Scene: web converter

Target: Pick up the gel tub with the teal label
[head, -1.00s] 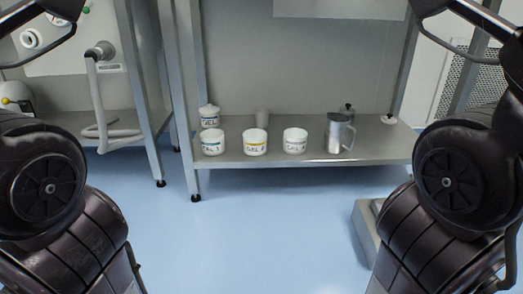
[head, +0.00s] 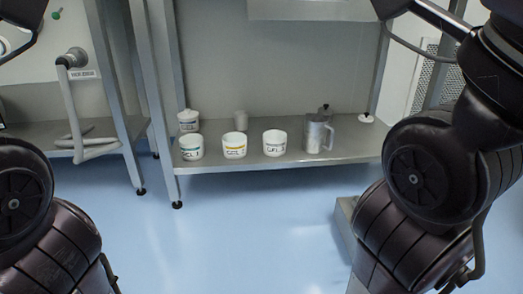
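Three white gel tubs stand in a row on the low grey shelf. The left tub (head: 191,148) has a small label with a greenish tint. The middle tub (head: 234,146) has a yellow label. The right tub (head: 274,143) has a label with a thin grey-teal band. The labels are too small to tell surely which of the outer two is the teal one. My arms show at both sides of the head view, well short of the shelf, but neither gripper is in view.
On the shelf (head: 340,152) stand a lidded white jar (head: 188,121), a pale cup (head: 241,122), a metal jug (head: 315,135) and a dark-topped container behind it. A pipe fixture (head: 68,100) is at left. A grey box (head: 345,222) sits beside my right arm. Blue floor ahead is clear.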

